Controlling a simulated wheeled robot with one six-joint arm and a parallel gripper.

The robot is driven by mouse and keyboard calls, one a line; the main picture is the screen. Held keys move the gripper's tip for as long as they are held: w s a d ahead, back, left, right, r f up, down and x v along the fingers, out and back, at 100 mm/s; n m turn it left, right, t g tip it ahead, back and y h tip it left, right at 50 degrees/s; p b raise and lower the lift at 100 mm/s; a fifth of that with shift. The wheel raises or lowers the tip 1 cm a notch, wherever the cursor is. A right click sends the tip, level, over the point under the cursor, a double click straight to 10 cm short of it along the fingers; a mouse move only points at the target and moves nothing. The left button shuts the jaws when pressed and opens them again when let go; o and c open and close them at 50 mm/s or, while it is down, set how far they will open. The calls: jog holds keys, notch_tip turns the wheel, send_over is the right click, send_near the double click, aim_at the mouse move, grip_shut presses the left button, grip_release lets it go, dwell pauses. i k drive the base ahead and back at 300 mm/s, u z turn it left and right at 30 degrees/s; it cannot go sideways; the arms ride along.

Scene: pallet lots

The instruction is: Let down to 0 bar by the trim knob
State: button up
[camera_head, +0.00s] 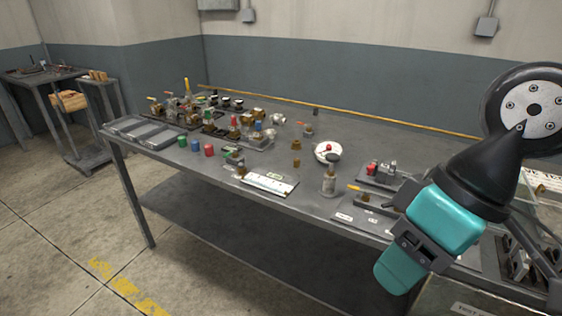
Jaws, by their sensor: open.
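My gripper (420,252), with teal and black parts, hangs at the right over the front edge of the workbench (190,158). It is open; nothing shows held in it. I cannot pick out the trim knob or a pressure reading for certain. A small device with a red part (373,168) sits on a grey plate just left of my arm. In front of it a fitting with a yellow lever (354,188) sits on a labelled plate (352,214), partly hidden by my gripper.
Several valves and fittings (205,118) crowd the far left. Glass-like panels and dark parts (518,255) are at the right. Floor in front is clear.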

aim_at(296, 160)
jog(key=u, duration=0.35)
jog(key=i, duration=1.05)
jog(key=z, duration=0.3)
